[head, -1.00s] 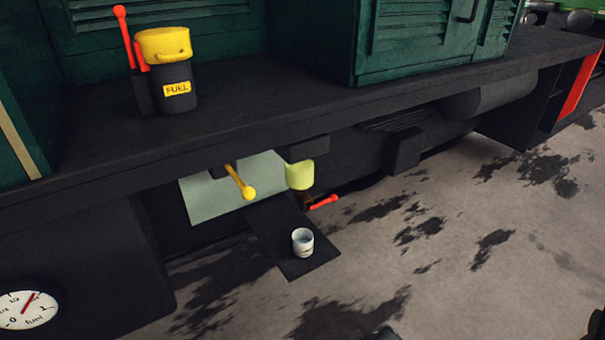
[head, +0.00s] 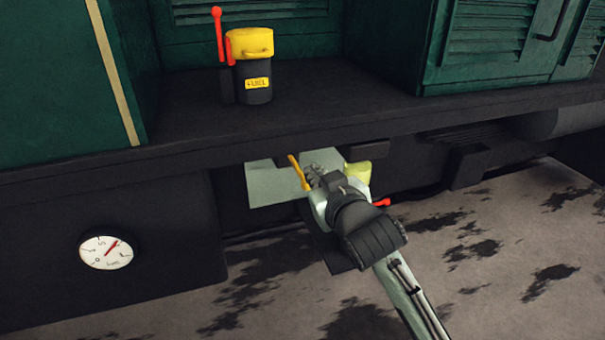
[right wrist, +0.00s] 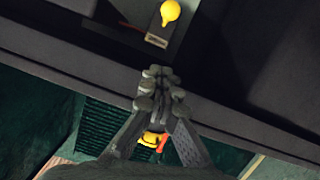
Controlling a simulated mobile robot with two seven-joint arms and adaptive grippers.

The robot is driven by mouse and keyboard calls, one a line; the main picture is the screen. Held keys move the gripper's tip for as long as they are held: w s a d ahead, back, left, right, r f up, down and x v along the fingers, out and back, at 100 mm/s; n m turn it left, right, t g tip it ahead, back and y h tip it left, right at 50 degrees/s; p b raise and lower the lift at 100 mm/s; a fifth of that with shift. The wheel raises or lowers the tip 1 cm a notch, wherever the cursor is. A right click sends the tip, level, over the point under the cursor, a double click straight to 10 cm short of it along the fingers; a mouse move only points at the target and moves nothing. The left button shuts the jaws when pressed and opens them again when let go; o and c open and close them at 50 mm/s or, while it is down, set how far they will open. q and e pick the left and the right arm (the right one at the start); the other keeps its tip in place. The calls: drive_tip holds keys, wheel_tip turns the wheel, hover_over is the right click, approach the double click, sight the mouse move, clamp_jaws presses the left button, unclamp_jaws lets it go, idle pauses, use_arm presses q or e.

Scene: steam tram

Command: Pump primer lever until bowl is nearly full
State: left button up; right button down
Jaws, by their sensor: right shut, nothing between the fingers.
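My right gripper (head: 310,174) is shut and empty, close beside the lever's right side in the head view; contact cannot be told. My left gripper is not in view.
A red handle (head: 381,202) shows below the bowl. On the running board (head: 190,135) stand a black fuel can (head: 254,83) with yellow top and a red lever (head: 218,38). A round fuel gauge (head: 106,252) is at lower left.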

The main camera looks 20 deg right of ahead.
drive_tip(key=shift+w, duration=0.15)
hover_over(304, 179)
wheel_tip(304, 179, down, 3)
wheel_tip(304, 179, down, 2)
drive_tip(key=shift+w+a+f, duration=0.1)
drive_tip(key=shift+f, duration=0.65)
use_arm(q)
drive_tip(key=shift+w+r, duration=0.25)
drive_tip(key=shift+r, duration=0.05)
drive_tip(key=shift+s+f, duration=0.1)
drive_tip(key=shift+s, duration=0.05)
